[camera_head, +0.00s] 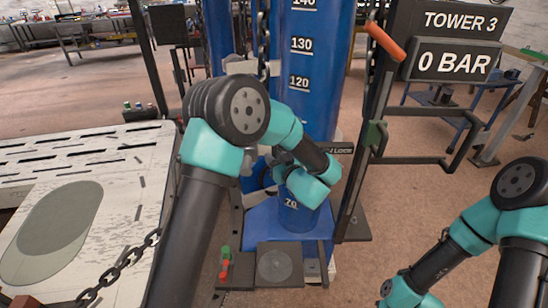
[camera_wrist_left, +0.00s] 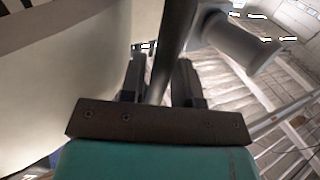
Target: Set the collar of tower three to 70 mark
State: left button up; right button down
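The blue tower (camera_head: 318,75) stands in the head view with white marks 120 and 130 on its upper part and 70 low down. A sign (camera_head: 458,22) reads TOWER 3. My left arm reaches the tower just above the 70 mark (camera_head: 291,203); its wrist hides the gripper and much of the collar region. A partly covered label (camera_head: 340,149) ends in LOCK. In the left wrist view, the fingers of my left gripper (camera_wrist_left: 161,75) stand on either side of a dark rod (camera_wrist_left: 172,45); whether they press on it is unclear. My right gripper is outside the frame.
A display (camera_head: 452,65) reads 0 BAR. An orange-handled lever (camera_head: 385,41) and a dark upright frame (camera_head: 374,130) stand right of the tower. A pale slotted bench (camera_head: 110,180) and a chain (camera_head: 120,265) are at the left. Open floor lies at the right.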

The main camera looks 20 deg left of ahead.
pick_arm(q)
jog(key=shift+w+a, duration=0.15)
grip_shut()
jog(key=shift+f, duration=0.1)
dwell(0.4)
